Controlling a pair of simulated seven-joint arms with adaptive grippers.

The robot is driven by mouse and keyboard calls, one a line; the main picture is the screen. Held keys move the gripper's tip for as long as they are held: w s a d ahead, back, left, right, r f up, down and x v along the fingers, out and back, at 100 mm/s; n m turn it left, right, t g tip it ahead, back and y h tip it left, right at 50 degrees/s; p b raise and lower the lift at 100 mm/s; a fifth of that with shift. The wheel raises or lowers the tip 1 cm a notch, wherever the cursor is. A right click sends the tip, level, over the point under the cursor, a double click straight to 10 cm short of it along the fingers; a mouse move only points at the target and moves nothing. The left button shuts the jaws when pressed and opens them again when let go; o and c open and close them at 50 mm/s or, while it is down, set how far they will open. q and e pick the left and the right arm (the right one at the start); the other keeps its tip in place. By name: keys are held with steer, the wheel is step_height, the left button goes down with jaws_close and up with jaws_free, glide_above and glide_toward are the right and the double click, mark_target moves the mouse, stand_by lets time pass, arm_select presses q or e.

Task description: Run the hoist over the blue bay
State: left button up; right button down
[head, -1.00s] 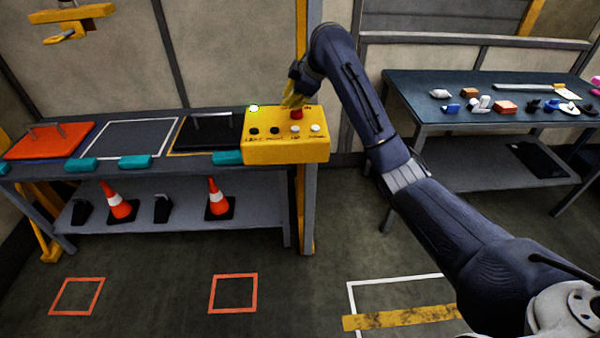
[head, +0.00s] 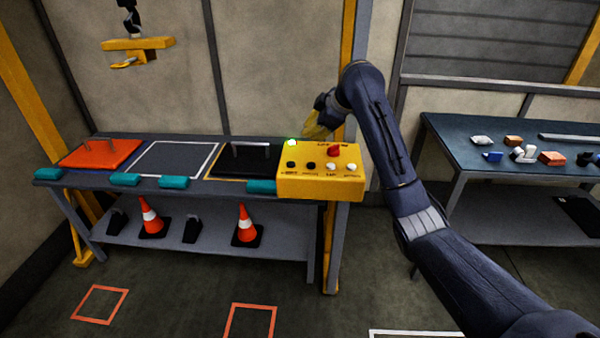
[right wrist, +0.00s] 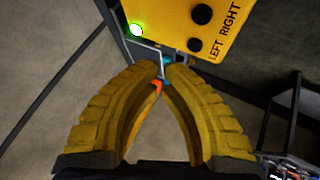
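The hoist's yellow beam and hook (head: 137,48) hang at the upper left in the head view, above and behind the bench. The yellow control box (head: 320,180) stands at the bench's right end, with a lit green lamp (head: 291,142), a red button (head: 334,150) and a row of black and white buttons. My right gripper (head: 316,131) is just behind the box. In the right wrist view its fingertips (right wrist: 162,72) come together with nothing held, near the black buttons marked LEFT and RIGHT. My left gripper is out of view.
The bench holds an orange plate (head: 101,153), an empty white-outlined square (head: 178,158) and a black plate with a handle (head: 250,163). Teal blocks (head: 124,179) line its front edge. Cones (head: 151,218) stand on the lower shelf. A table (head: 465,160) with small parts is at right.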

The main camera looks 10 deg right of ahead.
step_height(320, 180, up, 2)
steer(key=m, duration=0.2)
glide_above(291, 164)
steer(key=d, duration=0.1)
steer(key=shift+w+a+f+m+h, duration=0.1)
steer(key=shift+w+a+m+h, duration=0.25)
steer(key=shift+m, duration=2.5)
steer(key=shift+w+a+f+m+h, duration=0.15)
steer(key=shift+w+m, duration=0.35)
steer(key=shift+m, duration=2.3)
steer(key=shift+w+a+f+m+h, duration=0.1)
steer(key=shift+w+a+m+h, duration=0.2)
steer(key=shift+m, duration=2.55)
steer(key=shift+w+d, duration=0.1)
steer(key=shift+f, duration=4.35)
steer(key=shift+f, duration=0.9)
